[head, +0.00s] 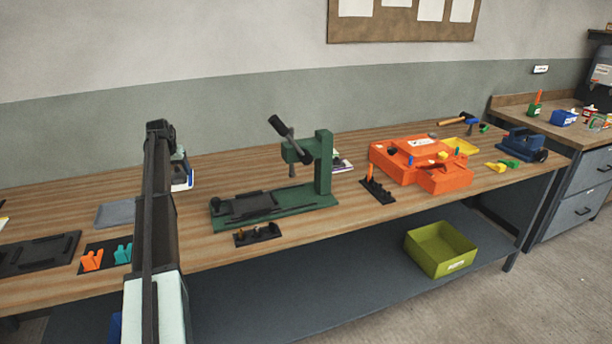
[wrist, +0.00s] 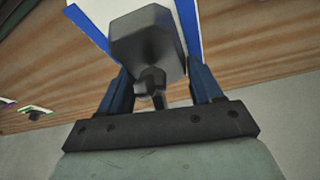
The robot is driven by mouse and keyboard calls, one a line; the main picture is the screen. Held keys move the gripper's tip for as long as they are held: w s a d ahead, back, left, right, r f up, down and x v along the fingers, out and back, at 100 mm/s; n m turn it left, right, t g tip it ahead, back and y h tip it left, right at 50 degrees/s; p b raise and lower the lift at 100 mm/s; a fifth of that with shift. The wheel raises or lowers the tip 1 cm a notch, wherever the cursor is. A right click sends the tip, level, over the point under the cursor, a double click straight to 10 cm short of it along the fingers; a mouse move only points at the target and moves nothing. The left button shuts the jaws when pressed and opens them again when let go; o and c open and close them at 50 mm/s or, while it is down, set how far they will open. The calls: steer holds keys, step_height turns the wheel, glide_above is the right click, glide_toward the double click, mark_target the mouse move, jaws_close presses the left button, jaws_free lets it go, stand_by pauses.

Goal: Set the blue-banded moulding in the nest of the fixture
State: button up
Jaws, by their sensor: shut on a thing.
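An orange case (head: 405,165) is farther right. A grey pad (head: 116,214) and a tray with orange and teal pieces (head: 105,256) lie at left.

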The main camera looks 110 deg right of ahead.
steer(key=s+d+r+m, duration=0.1)
steer(key=s+d+m, duration=0.1)
steer(key=s, duration=1.4)
steer(key=r+m+g, duration=0.1)
steer(key=m, duration=0.1)
glide_above(263, 179)
steer(key=w+a, duration=0.1)
steer(key=w, duration=0.1)
steer(key=shift+s+a+f+y, duration=0.25)
steer(key=shift+s+f+y, duration=0.05)
steer(key=shift+s+y, duration=0.1)
steer(key=shift+f, duration=4.65)
steer(key=o, duration=1.6)
steer(key=shift+f, duration=0.1)
steer(key=shift+c, duration=0.2)
